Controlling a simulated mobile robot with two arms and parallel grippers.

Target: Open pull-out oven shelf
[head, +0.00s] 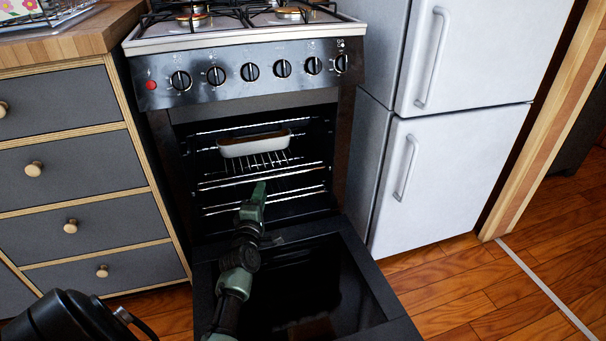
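The oven (352,150) stands with its door (370,265) folded down flat in front. Inside, a wire shelf (262,163) sits in the upper part of the cavity with a pale rectangular dish (254,146) on it. Bright rack bars (300,173) cross the cavity in front of and below it. My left gripper (257,192) reaches over the lowered door with its green fingertip pointing up at the oven mouth, just below the front bars in the picture. I cannot tell if it touches a bar or how wide its fingers are. My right gripper is not in view.
A grey drawer cabinet (70,180) stands left of the oven and a white fridge (455,170) right of it. Knobs and a gas hob (245,35) are above. The wooden floor (500,285) at right is clear. The lowered door takes up the space in front.

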